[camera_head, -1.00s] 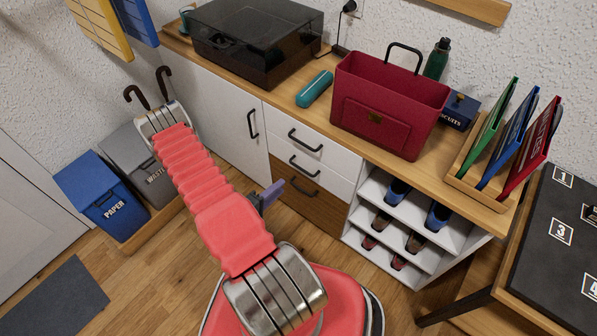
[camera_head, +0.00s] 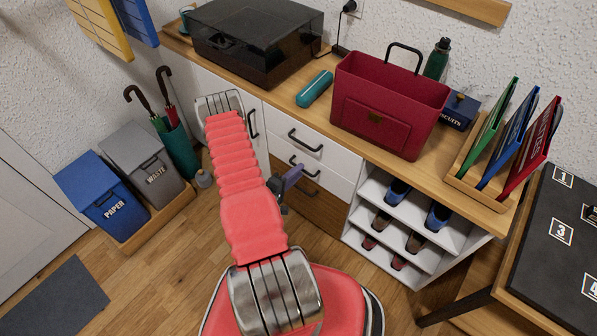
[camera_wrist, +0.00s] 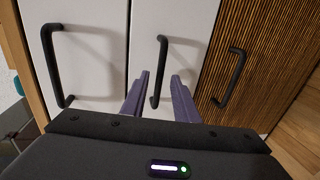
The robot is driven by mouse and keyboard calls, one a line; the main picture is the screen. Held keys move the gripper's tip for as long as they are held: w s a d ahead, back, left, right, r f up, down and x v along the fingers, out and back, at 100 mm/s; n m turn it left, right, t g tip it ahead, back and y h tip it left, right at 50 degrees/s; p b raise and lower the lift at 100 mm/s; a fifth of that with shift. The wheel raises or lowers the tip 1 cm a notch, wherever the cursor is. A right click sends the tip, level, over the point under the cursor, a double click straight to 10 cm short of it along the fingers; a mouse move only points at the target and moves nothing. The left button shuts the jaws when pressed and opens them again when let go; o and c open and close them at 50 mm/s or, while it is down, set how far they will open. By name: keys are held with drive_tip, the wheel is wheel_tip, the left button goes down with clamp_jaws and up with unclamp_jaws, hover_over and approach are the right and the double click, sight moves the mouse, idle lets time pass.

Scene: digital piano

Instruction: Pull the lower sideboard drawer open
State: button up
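The lower sideboard drawer (camera_head: 325,212) has a brown wood front and is shut; my arm and gripper partly cover it. In the wrist view its ribbed brown front (camera_wrist: 262,60) is on the right, with a black bar handle (camera_wrist: 233,78). My gripper (camera_wrist: 163,85) is open, its two purple fingers apart with nothing held. In the picture they lie either side of the lower end of the white middle drawer's handle (camera_wrist: 160,65), left of the brown drawer's handle; contact cannot be told. My gripper (camera_head: 292,178) also shows in front of the drawers in the head view.
The white top drawer (camera_head: 318,143) is shut, with its handle (camera_wrist: 50,65) left in the wrist view. A shoe shelf (camera_head: 357,215) stands right of the drawers. Waste bins (camera_head: 140,165) and an umbrella stand (camera_head: 182,150) are left.

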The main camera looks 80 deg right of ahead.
drive_tip(key=shift+s+d+f, duration=0.1)
drive_tip(key=shift+s+d, duration=0.15)
drive_tip(key=shift+d, duration=0.25)
drive_tip(key=shift+c, duration=0.4)
clamp_jaws()
